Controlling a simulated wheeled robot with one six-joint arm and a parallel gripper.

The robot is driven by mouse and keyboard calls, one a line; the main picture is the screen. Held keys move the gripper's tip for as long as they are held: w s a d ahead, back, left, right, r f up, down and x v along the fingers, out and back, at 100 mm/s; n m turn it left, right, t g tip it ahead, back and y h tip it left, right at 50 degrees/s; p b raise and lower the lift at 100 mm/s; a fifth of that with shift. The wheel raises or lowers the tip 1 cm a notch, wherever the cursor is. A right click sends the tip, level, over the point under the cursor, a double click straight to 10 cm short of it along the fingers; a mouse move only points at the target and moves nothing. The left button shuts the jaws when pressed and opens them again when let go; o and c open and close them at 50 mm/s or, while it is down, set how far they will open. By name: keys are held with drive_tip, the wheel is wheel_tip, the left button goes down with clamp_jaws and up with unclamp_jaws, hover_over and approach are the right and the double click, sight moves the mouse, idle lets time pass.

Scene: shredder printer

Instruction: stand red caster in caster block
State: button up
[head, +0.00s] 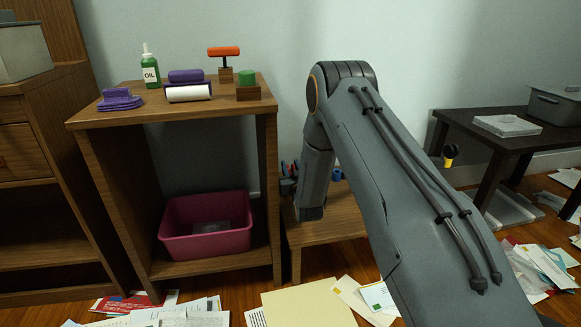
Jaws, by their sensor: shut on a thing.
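My arm rises from the lower right and bends down at the elbow over a low wooden table. My gripper does not show clearly; the end of my arm hides it. Just left of that end is a small cluster of red, blue and dark parts (287,179), too small and covered to tell apart. A small blue piece (337,175) shows on the other side of the arm.
The low table (335,228) stands right of a wooden shelf unit (170,116). On the shelf top are an oil bottle (151,72), an orange-red T-shaped piece (224,52) above a small block, and a green cylinder (246,77) in a wooden block. A pink bin (207,240) sits below.

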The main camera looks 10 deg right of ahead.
drive_tip(key=shift+f+b, duration=0.45)
drive_tip(key=shift+f, duration=0.6)
drive_tip(key=o, duration=1.2)
